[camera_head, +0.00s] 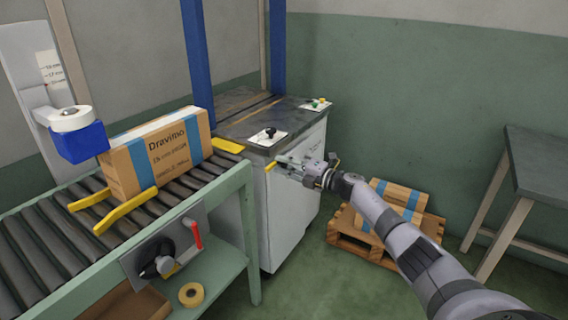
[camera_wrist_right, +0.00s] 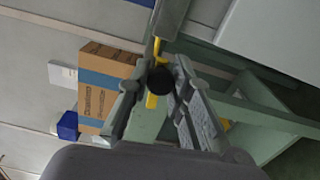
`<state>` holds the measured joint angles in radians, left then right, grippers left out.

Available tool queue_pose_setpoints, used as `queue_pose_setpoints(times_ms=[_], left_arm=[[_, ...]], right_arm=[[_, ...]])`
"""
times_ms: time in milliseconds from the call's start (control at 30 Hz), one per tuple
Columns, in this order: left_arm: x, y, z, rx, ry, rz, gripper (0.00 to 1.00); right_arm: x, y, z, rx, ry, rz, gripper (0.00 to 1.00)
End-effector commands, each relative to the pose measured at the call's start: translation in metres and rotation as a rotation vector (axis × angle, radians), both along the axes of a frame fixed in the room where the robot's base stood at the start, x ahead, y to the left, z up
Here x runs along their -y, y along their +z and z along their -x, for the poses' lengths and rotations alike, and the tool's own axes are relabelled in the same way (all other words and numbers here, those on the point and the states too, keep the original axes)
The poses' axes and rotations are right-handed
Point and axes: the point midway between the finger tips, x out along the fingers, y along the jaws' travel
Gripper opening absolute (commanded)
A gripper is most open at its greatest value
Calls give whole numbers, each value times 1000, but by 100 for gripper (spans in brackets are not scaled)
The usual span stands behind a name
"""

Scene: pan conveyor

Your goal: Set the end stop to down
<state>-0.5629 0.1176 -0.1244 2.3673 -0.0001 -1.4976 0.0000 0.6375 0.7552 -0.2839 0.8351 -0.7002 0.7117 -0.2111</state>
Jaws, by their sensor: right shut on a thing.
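The end stop (camera_head: 228,146) shows as a yellow plate at the right end of the roller conveyor. My right gripper (camera_head: 288,163) is beyond that end, beside the white cabinet, and shut. In the right wrist view its fingers (camera_wrist_right: 162,92) are around a black knob (camera_wrist_right: 160,80) on a yellow lever (camera_wrist_right: 156,50). A yellow tip of this lever (camera_head: 270,167) shows just left of the fingers in the head view. How the lever joins the stop is hidden. My left gripper is not in view.
A Dravimo carton (camera_head: 155,155) stands on the conveyor (camera_head: 50,245) between yellow guides (camera_head: 125,211). A panel with a red handle (camera_head: 197,234) is on the conveyor's near side. A pallet (camera_head: 345,234) with a carton (camera_head: 397,203) lies behind my right arm. A table (camera_head: 540,165) stands at right.

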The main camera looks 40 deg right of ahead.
Motion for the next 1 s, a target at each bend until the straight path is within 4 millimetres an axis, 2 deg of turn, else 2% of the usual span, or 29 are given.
queue_pose_setpoints(times_ms=[433, 467, 500, 767, 1000], left_arm=[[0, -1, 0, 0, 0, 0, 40], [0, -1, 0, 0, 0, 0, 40], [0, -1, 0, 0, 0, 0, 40], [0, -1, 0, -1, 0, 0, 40], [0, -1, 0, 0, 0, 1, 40]], right_arm=[[1, -2, 0, -7, -2, -10, 0], [1, -2, 0, -7, -2, -10, 21], [1, -2, 0, -7, -2, -9, 24], [0, -1, 0, -6, -1, -9, 41], [0, -1, 0, -5, 0, -9, 41]])
